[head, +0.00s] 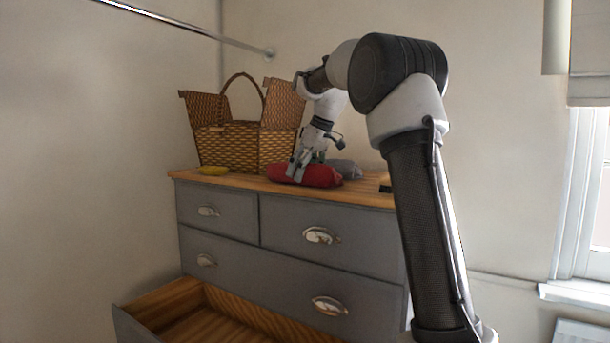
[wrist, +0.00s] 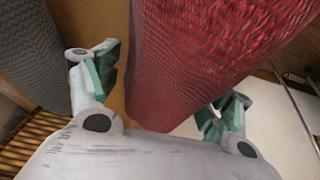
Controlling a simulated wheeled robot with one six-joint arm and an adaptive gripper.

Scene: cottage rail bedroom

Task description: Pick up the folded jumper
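A red knitted bundle, which looks like the folded jumper (head: 322,176), lies on the wooden top of the grey chest of drawers (head: 345,194). It also fills the middle of the wrist view (wrist: 195,60). My gripper (head: 298,171) points down at the bundle's left part. In the wrist view my gripper (wrist: 162,92) has one finger on each side of the red knit. A narrow gap shows between the left finger and the knit; the right finger is at or very near its edge. The fingertips' lower ends are partly hidden.
A grey knitted bundle (head: 345,168) lies close behind the red one, also at upper left in the wrist view (wrist: 35,45). A wicker basket (head: 228,146) and a yellow item (head: 213,170) stand to the left. The bottom drawer (head: 190,318) is pulled out.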

